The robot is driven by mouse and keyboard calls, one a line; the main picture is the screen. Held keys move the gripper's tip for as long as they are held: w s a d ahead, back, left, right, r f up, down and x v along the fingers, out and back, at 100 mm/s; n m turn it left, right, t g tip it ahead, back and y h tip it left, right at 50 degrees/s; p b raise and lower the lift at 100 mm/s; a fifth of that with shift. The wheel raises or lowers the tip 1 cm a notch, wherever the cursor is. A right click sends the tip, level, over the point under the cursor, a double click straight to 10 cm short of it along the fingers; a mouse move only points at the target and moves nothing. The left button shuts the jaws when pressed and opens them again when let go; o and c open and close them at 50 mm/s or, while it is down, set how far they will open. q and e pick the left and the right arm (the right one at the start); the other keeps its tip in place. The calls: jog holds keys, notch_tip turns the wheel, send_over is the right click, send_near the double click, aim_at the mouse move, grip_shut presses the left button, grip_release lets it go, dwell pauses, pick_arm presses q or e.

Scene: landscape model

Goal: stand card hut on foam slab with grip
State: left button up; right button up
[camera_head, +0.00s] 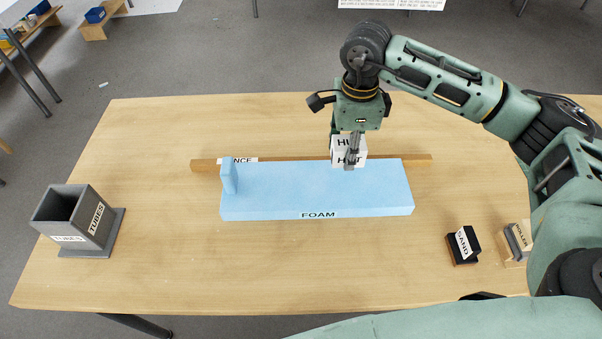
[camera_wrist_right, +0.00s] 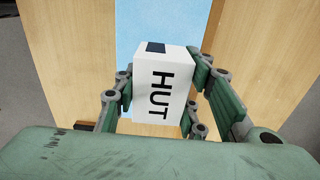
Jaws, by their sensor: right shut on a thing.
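The card hut is a small white box labelled HUT (camera_head: 361,146). My right gripper (camera_head: 350,150) is shut on it, with its fingers on two opposite sides. In the right wrist view the hut (camera_wrist_right: 163,90) sits between the green fingers, and blue foam shows beyond it. The foam slab (camera_head: 300,190) is a long light-blue block labelled FOAM in the middle of the table. In the head view the hut is at the slab's back edge, right of its middle. I cannot tell whether it touches the slab. My left gripper is not in view.
A wooden strip (camera_head: 205,166), its label partly hidden, runs behind the slab. A blue upright piece (camera_head: 229,176) stands at the slab's left end. A grey TUBES holder (camera_head: 75,220) is at left; a SAND block (camera_head: 463,245) and a ROLLER item (camera_head: 517,241) are at right. The table front is clear.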

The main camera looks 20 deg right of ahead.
jog(key=p, duration=0.2)
send_over(312, 183)
jog(key=f, duration=0.3)
jog(key=shift+s+d+f, duration=0.15)
jog(key=shift+d+f, duration=0.1)
jog(key=shift+f, duration=0.1)
jog(key=shift+a+f, duration=0.2)
jog(key=shift+f, duration=0.25)
notch_tip(312, 183, down, 3)
jog(key=shift+f+p, duration=0.1)
jog(key=shift+p, duration=0.5)
jog(key=shift+f, duration=0.25)
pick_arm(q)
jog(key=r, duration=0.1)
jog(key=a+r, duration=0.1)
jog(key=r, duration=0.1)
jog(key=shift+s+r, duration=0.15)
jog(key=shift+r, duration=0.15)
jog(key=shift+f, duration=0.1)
pick_arm(e)
jog(key=shift+f, duration=0.1)
